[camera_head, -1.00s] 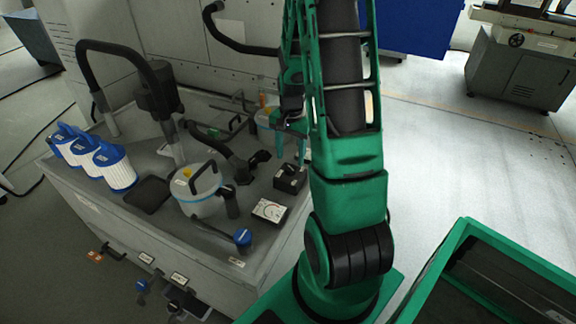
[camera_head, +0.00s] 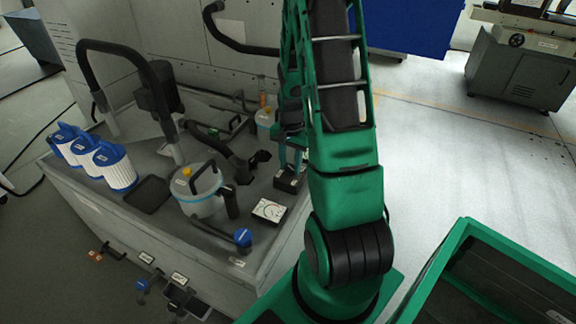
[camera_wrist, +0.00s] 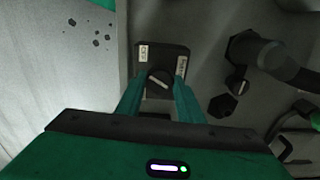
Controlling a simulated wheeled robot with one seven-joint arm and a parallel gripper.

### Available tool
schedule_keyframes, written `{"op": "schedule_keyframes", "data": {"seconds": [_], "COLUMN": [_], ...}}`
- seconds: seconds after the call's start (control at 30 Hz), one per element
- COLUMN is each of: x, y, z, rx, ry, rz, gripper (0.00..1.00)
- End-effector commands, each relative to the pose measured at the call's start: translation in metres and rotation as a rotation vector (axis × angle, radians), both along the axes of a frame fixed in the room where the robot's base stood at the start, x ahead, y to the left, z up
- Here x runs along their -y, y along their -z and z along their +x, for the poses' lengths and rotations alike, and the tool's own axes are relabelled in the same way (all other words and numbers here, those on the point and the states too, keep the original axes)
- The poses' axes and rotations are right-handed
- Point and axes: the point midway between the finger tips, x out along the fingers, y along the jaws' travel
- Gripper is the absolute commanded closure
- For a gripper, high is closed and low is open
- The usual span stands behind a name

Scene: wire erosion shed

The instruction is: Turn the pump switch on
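The pump switch is a small black box (camera_wrist: 170,57) with two pale labels and a round rotary knob (camera_wrist: 158,80). In the head view the box (camera_head: 288,181) stands on the grey tank top, partly hidden by my arm. My gripper (camera_wrist: 160,90) points down over the box in the wrist view. Its two green fingers are apart, one on each side of the knob. I cannot tell whether they touch it. In the head view my gripper (camera_head: 291,160) is just above the box.
A white gauge (camera_head: 269,210) lies just in front of the box. A white canister with a blue band (camera_head: 197,190) and black pipes stand to the left. White and blue filters (camera_head: 115,167) line the tank's left side. Open floor (camera_head: 470,150) lies right.

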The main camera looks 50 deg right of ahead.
Motion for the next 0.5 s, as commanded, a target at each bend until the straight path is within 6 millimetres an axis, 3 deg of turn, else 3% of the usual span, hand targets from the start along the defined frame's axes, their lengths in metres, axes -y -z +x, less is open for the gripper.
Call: {"op": "schedule_keyframes", "data": {"seconds": [0.27, 0.5], "x": [-0.0006, -0.0008], "y": [0.0, -0.0002], "z": [0.0004, 0.0009], "rx": [0.0, 0.001], "ry": [-0.053, -0.205], "rz": [0.005, 0.006], "gripper": [0.88, 0.88]}}
